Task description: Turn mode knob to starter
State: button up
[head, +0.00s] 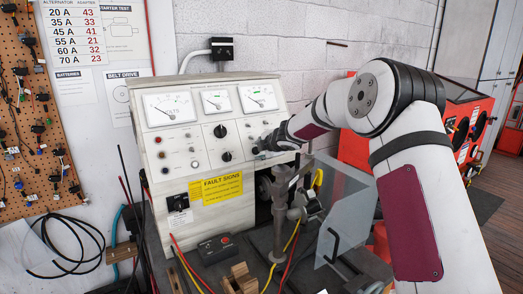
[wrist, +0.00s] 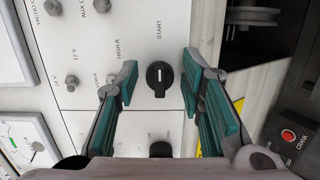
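The black mode knob (wrist: 160,78) shows in the wrist view on the white panel, with a short white mark upright in the picture. The word START is printed above it and other lettering to its left. My gripper (wrist: 160,82) is open, its green-padded fingers on either side of the knob with visible gaps. In the head view my gripper (head: 262,147) is at the right part of the test bench panel (head: 186,142) and hides the knob there. I cannot tell how close the fingertips are to the panel.
A second black knob (wrist: 160,150) lies below in the wrist view, partly hidden by my gripper. Toggle switches (wrist: 72,81) are to the left. A clear shield (head: 340,205) and a metal clamp post (head: 279,215) stand below my arm. A crank button box (head: 216,248) sits on the bench.

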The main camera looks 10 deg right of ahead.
jog(key=shift+s+r, duration=0.1)
jog(key=v, duration=1.1)
jog(key=shift+s, duration=0.4)
jog(key=shift+r, duration=0.1)
jog(key=s+d+r+m+g+h, duration=0.1)
jog(key=s+r+m+h, duration=0.2)
jog(key=s, duration=0.4)
jog(key=s+d+r+m, duration=0.2)
jog(key=s+r+m, duration=0.1)
jog(key=s+m, duration=0.25)
jog(key=s+d+r+m+g+h, duration=0.1)
jog(key=s+r+m+h, duration=0.15)
jog(key=s, duration=0.55)
jog(key=s+a+f+m+g+y, duration=0.1)
jog(key=s+a+f+m, duration=0.1)
jog(key=s, duration=0.7)
jog(key=s+a+f+m+g+y, duration=0.1)
jog(key=s+m, duration=0.3)
jog(key=s, duration=0.4)
jog(key=s+a+f+m+g+y, duration=0.1)
jog(key=s+a+f+m+g, duration=0.1)
jog(key=s, duration=0.7)
notch_tip(320, 180, down, 2)
jog(key=shift+s+a+m, duration=0.35)
jog(key=shift+a+m, duration=0.35)
jog(key=shift+m, duration=0.1)
